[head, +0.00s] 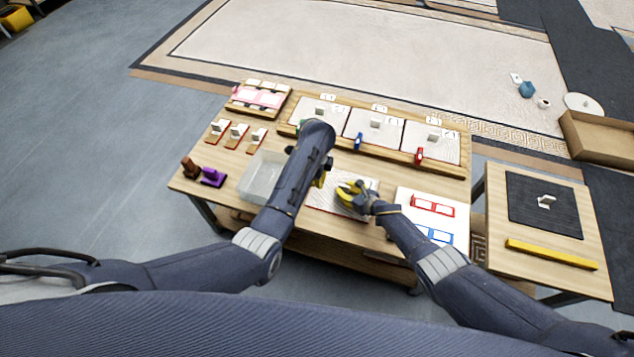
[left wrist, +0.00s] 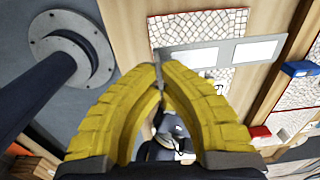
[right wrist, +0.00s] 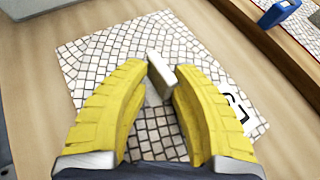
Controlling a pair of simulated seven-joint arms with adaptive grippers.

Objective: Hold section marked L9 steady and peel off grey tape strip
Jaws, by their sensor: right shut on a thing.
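The white mosaic panel (head: 318,197) lies flat at the front middle of the table and fills much of the right wrist view (right wrist: 100,50). A partly covered black mark (right wrist: 236,104) shows at its right side. My right gripper (head: 343,189) is shut on a small white upright handle (right wrist: 160,72) on this panel. My left gripper (left wrist: 158,68) has its fingertips together above the table; in the head view its arm mostly hides it. A grey strip (left wrist: 222,53) with pale rectangles runs right from its tips. No grey strip shows on the panel in the right wrist view.
A clear bin (head: 257,178) is left of my left arm. A white sheet (head: 405,206) with red and blue outlines lies right. A side table holds a yellow bar (head: 550,254).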

